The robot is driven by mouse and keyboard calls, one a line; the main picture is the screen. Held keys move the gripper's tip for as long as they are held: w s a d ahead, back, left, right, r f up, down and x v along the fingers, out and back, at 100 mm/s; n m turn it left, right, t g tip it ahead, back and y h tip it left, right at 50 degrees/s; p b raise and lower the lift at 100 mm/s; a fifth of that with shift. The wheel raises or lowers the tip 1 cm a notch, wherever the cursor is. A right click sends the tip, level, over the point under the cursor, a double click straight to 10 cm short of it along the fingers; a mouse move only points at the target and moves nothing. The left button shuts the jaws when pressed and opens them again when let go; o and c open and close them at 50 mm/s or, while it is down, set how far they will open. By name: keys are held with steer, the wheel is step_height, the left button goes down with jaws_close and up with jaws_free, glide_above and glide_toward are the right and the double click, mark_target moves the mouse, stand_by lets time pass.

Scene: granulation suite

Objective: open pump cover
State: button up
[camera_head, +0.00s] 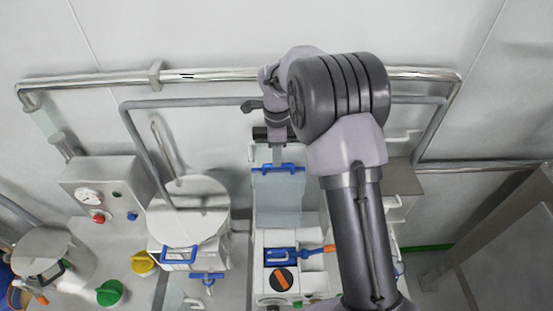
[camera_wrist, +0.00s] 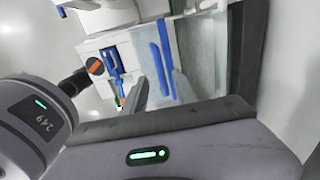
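The pump cover (camera_head: 278,198) is a pale translucent panel behind the pump in the head view. It appears raised, but its exact angle is hard to tell. A blue handle (camera_head: 278,168) runs along its far edge. The pump (camera_head: 290,240) is a white unit with a blue lever and a black and orange knob (camera_head: 281,280). My gripper (camera_head: 277,155) is at the blue handle, pointing down. In the wrist view its two grey fingers (camera_wrist: 160,88) are apart, with the blue handle (camera_wrist: 161,68) showing between and beyond them. I cannot tell whether they touch it.
A round-lidded vessel (camera_head: 188,205) with blue clamps stands left of the pump. A gauge box (camera_head: 100,190) and green and yellow knobs are farther left. Metal pipes (camera_head: 210,75) run along the wall behind my gripper. A grey shelf (camera_head: 420,183) lies to the right.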

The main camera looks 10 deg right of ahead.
step_height(320, 180, down, 3)
steer(key=shift+w+f, duration=0.1)
jaws_close()
stand_by(1.5)
